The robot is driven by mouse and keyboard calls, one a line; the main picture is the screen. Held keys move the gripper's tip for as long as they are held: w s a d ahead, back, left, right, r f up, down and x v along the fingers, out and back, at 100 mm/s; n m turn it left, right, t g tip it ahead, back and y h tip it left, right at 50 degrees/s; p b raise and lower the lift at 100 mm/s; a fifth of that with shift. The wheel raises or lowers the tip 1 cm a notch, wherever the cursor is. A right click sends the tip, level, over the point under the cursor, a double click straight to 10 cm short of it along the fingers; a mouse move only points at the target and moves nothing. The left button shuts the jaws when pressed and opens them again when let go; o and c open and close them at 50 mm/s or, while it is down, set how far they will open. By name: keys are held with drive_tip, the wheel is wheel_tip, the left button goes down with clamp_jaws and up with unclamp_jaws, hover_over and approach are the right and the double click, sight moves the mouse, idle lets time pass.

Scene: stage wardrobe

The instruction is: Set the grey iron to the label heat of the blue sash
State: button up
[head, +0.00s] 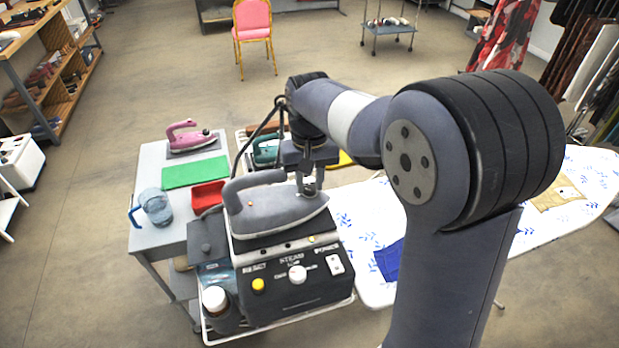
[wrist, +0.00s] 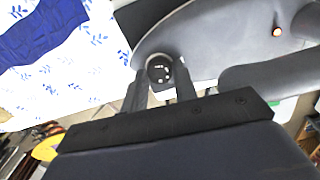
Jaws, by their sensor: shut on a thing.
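The grey iron (head: 275,210) rests on top of the black steam station, its soleplate down. It also shows close up in the wrist view (wrist: 215,40). My gripper (wrist: 160,88) is at the iron's round dark dial (wrist: 159,68), one finger on each side, shut on it. White marks show on the dial, too small to read. The blue sash (head: 388,262) lies on the white, blue-patterned ironing board (head: 355,215) and shows at the upper left of the wrist view (wrist: 42,28). No label on it can be made out.
The steam station (head: 315,291) has a yellow button, a white knob and a switch. A pink iron (head: 190,138), a green iron (head: 265,151), a red tray (head: 207,195) and a blue cap (head: 155,204) are nearby.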

sight(310, 187)
drive_tip(key=shift+m, duration=1.3)
drive_tip(key=o, duration=1)
drive_tip(key=shift+c, duration=0.2)
wheel_tip(310, 187, up, 11)
drive_tip(key=shift+b, duration=0.4)
drive_tip(key=shift+f, duration=0.15)
wheel_tip(310, 187, down, 11)
drive_tip(key=shift+r+p, duration=0.15)
drive_tip(key=shift+p, duration=0.4)
